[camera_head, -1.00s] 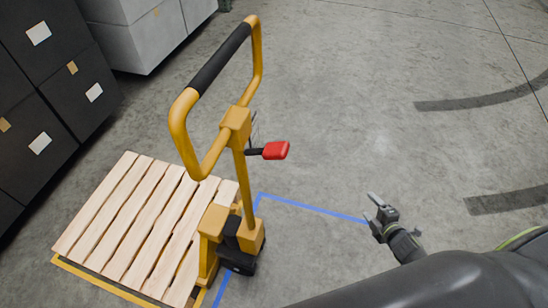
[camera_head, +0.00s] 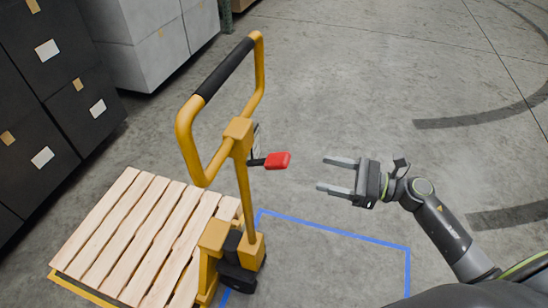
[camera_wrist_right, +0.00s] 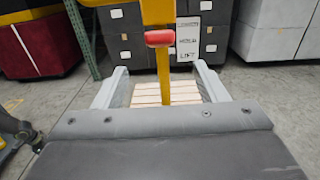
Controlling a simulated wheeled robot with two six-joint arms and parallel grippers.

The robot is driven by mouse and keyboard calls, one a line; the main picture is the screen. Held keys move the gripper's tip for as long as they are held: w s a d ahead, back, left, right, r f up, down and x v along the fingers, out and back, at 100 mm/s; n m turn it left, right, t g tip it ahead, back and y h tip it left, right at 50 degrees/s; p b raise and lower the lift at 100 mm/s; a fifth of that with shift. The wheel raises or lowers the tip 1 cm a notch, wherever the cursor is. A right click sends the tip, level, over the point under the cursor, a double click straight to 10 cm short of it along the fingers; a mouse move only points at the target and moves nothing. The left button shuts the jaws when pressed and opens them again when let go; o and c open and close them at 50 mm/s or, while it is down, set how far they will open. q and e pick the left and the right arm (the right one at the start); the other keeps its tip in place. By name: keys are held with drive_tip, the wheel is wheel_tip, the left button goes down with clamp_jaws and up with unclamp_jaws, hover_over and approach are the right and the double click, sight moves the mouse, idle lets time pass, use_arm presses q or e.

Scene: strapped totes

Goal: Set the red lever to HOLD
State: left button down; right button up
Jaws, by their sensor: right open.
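The red lever (camera_head: 278,160) sticks out to the right from the yellow pallet jack's post on a short dark arm, below the looped handle. In the right wrist view the red lever (camera_wrist_right: 160,38) shows end-on in front of the yellow post. A label plate (camera_wrist_right: 188,38) with three lines stands beside it; the bottom line reads LIFT, the others are too small to read surely. My right gripper (camera_head: 322,174) is open and empty, to the right of the lever, its fingers pointing at it with a gap between. My left gripper is not in view.
The yellow pallet jack (camera_head: 240,190) stands with a wooden pallet (camera_head: 140,235) at its left. Dark boxes (camera_head: 45,100) and grey boxes (camera_head: 150,40) stand at the back left. Blue floor tape (camera_head: 340,231) lies below the gripper. The floor to the right is clear.

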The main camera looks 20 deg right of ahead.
sight(274, 160)
drive_tip(key=p+x, duration=0.4)
drive_tip(key=x, duration=0.8)
drive_tip(key=shift+w+a+r, duration=0.15)
drive_tip(key=shift+a, duration=0.05)
drive_tip(key=shift+w+a+p, duration=0.3)
drive_tip(key=shift+w+a, duration=0.1)
drive_tip(key=shift+a, duration=0.2)
drive_tip(key=shift+c, duration=0.2)
